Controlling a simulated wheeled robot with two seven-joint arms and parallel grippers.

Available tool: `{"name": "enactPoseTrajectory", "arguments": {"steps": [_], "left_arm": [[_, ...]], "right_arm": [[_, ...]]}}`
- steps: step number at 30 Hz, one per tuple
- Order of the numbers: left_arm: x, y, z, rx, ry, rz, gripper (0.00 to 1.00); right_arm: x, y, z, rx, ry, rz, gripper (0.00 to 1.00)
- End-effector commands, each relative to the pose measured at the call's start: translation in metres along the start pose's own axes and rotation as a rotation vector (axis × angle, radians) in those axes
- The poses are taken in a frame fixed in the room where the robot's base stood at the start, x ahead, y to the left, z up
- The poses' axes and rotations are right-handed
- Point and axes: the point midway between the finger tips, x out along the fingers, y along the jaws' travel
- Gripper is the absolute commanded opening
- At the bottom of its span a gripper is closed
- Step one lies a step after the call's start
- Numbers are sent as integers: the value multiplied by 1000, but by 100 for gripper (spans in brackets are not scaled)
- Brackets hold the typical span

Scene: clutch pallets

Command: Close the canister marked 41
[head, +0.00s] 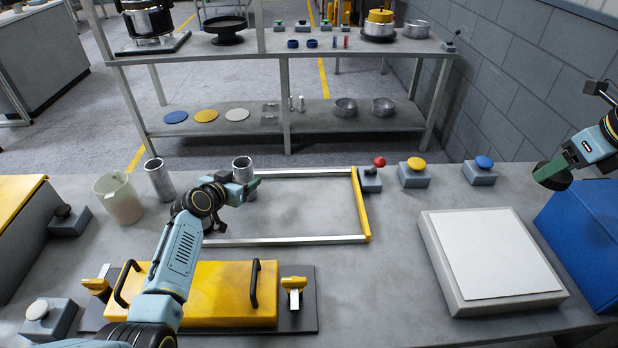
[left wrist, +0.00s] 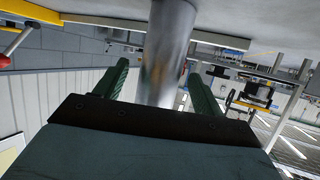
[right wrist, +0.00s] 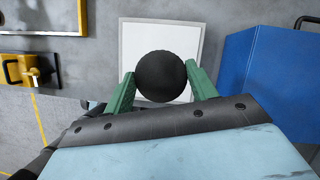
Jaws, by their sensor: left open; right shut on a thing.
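A metal canister (head: 243,166) stands upright near the back of the table, by the left end of a metal-and-yellow frame. My left gripper (head: 250,186) is at it, open; in the left wrist view the canister (left wrist: 170,50) rises between the two green fingers (left wrist: 153,88). A second open metal canister (head: 159,180) stands further left. I cannot read a number on either canister. My right gripper (head: 562,168) is raised at the far right, shut on a round dark lid (right wrist: 160,76), which hangs above the right part of the table.
A white-topped grey block (head: 494,255) and a blue bin (head: 585,240) lie below the right gripper. A translucent beaker (head: 118,198) stands at left; a yellow handled cover (head: 215,290) lies in front.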

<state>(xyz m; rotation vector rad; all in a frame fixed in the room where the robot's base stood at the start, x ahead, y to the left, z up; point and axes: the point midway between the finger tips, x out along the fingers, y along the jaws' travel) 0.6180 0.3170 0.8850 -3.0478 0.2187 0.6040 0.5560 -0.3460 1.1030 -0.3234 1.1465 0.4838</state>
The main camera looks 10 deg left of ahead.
Motion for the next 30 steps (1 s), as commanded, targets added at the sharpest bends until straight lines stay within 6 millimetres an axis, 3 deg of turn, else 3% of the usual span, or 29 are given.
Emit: {"name": "enactPoseTrajectory", "arguments": {"steps": [7, 20, 30], "left_arm": [[26, -1, 0, 0, 0, 1, 69], [28, -1, -1, 1, -1, 0, 69], [28, -1, -1, 1, -1, 0, 25]], "right_arm": [[9, 0, -4, 0, 0, 0, 35], [8, 0, -4, 0, 0, 0, 35], [8, 0, -4, 0, 0, 0, 35]]}}
